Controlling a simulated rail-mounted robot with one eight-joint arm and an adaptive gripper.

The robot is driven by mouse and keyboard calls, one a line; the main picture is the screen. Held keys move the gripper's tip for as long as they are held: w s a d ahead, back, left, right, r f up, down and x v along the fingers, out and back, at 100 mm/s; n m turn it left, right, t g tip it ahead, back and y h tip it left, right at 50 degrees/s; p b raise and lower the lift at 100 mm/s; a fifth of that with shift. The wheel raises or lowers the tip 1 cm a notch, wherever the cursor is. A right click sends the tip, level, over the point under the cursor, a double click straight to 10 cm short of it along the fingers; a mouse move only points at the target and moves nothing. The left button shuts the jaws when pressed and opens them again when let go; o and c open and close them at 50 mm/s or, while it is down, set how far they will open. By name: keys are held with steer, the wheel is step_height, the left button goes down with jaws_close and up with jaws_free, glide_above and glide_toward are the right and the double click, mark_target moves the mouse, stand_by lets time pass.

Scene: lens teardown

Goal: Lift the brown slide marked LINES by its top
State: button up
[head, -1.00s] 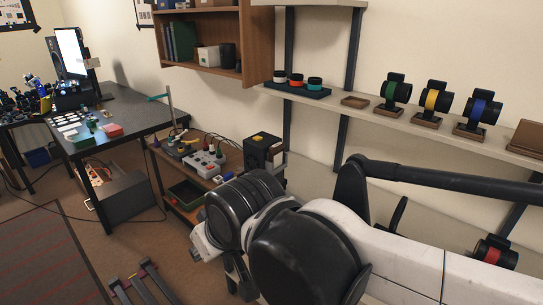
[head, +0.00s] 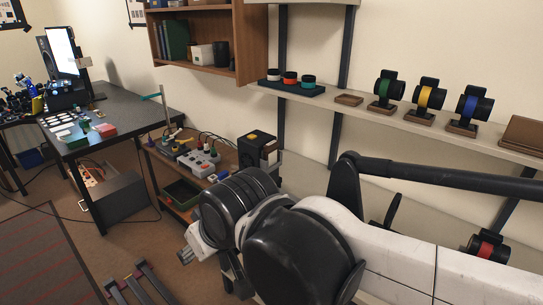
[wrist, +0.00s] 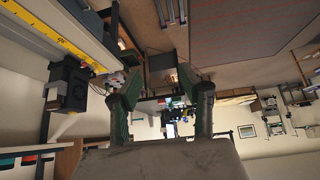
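I cannot make out a brown slide marked LINES in either view. Several small pale pieces (head: 62,127) lie on the dark desk (head: 135,108) at the left of the head view, too small to read. My gripper (wrist: 159,77) is open and empty in the wrist view, its two green-sided fingers wide apart. In the head view it is mostly hidden behind my black and white arm, with only a grey part (head: 186,255) showing, over the floor in front of the low wooden cart.
The low cart (head: 215,160) holds a grey box with knobs (head: 199,162); a black box (head: 258,150) stands beside it. A wall shelf (head: 330,104) carries lenses on stands (head: 425,97). A red box (head: 105,130) is on the desk. Bare floor (head: 120,240) lies at the left.

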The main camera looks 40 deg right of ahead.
steer(key=o, duration=1)
steer(key=shift+r, duration=0.1)
